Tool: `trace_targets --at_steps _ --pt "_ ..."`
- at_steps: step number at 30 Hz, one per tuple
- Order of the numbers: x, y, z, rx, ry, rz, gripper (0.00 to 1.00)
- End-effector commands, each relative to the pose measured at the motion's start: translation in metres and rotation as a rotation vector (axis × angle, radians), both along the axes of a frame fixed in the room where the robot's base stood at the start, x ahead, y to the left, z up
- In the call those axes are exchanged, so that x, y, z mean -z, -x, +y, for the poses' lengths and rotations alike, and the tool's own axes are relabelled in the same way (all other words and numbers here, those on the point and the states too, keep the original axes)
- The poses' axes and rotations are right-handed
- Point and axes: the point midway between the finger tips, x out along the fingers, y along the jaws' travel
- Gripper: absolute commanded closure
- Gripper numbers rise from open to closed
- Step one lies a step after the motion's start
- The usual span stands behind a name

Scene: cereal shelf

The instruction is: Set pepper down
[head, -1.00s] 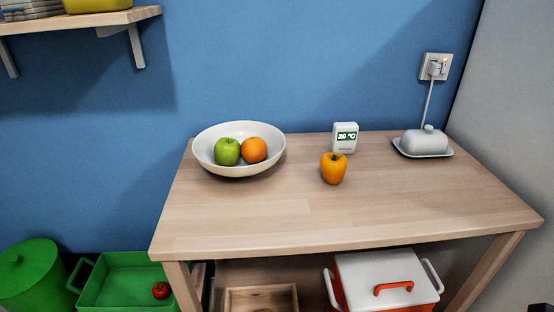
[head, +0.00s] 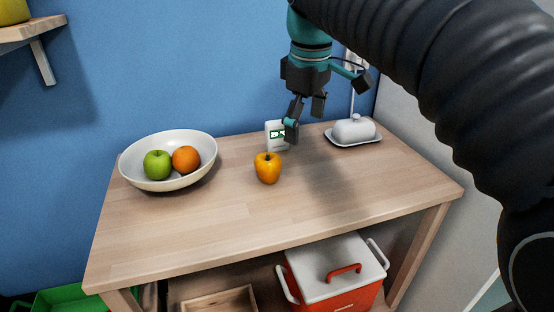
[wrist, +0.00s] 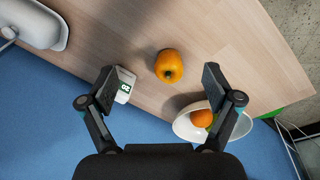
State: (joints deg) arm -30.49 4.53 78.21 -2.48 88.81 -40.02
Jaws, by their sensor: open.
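An orange-yellow pepper (head: 267,168) stands upright on the wooden tabletop (head: 200,235), a little in front of a small white temperature display. It also shows in the wrist view (wrist: 168,66), beyond the fingertips and between their lines. My gripper (head: 298,130) is above the table in the head view, behind and right of the pepper, partly covering the display. In the wrist view my gripper (wrist: 158,88) has its two fingers spread wide with nothing between them. It is apart from the pepper.
A white bowl (head: 136,173) with a green apple (head: 157,165) and an orange (head: 186,159) stands left. The display (head: 271,134) and a covered butter dish (head: 353,131) stand at the back. A red cooler (head: 335,285) is below. The front of the tabletop is clear.

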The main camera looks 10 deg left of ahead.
Motion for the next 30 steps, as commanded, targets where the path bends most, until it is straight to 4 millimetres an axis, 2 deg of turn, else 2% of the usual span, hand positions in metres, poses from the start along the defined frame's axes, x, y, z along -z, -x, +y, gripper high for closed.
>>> trace_targets --at_steps 1,3,6,9,14,24,30 --pt "-0.002 -0.006 0.021 -0.066 0.016 0.013 0.1" --pt "-0.004 -0.01 0.043 -0.141 0.036 0.03 0.1" --pt "-0.006 -0.012 0.065 -0.224 0.057 0.046 0.1" --pt "-0.007 -0.013 0.079 -0.274 0.07 0.056 0.1" --pt "0.004 -0.014 0.085 -0.299 0.078 0.064 0.1" --pt "0.062 -0.019 0.084 -0.298 0.076 0.063 0.1" --pt "0.078 -0.02 0.084 -0.298 0.075 0.061 0.1"
